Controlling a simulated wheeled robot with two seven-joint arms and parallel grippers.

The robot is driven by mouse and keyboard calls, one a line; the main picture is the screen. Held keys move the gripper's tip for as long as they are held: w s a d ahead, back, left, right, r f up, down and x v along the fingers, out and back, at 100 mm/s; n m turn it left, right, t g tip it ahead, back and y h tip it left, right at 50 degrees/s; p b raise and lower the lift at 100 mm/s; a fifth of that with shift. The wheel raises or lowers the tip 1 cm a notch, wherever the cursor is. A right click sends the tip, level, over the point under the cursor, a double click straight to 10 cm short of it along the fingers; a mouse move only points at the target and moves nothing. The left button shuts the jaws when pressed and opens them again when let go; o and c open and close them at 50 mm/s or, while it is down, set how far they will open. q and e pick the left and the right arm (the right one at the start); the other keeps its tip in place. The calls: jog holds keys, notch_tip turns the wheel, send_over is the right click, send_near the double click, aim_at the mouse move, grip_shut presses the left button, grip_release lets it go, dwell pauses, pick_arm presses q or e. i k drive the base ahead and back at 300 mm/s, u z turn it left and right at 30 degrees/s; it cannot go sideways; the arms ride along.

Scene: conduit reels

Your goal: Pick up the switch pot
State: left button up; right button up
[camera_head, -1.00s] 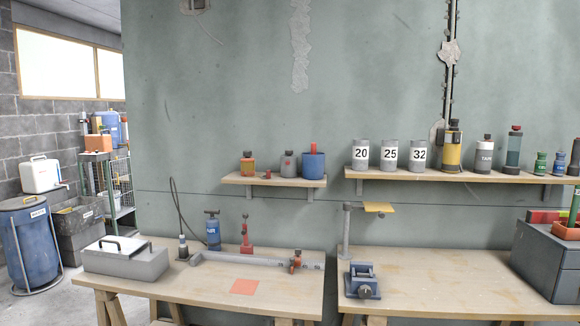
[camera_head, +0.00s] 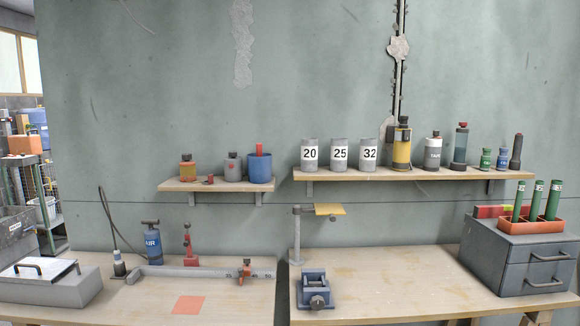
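No label reading "switch" shows, so I cannot tell for sure which item is the switch pot. On the left wall shelf stand a blue pot (camera_head: 260,169) with a red upright piece in it, a grey bottle (camera_head: 233,167) with a red mark, and an amber jar (camera_head: 187,170) with a dark cap. On the right shelf stand grey pots marked 20 (camera_head: 310,155), 25 (camera_head: 340,155) and 32 (camera_head: 369,155). Neither of my grippers is in view.
The left bench (camera_head: 235,300) holds a grey lidded box (camera_head: 52,285), an air pump (camera_head: 152,245) and a long bar with a clamp (camera_head: 190,274). The right bench (camera_head: 400,290) holds a blue vise (camera_head: 314,290) and a drawer cabinet (camera_head: 530,262). The right bench's middle is clear.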

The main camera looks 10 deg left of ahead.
aim_at(236, 174)
jog(key=z, duration=0.55)
jog(key=i, duration=1.05)
jog(key=u, duration=0.4)
jog(key=i, duration=0.85)
jog(key=u, duration=0.8)
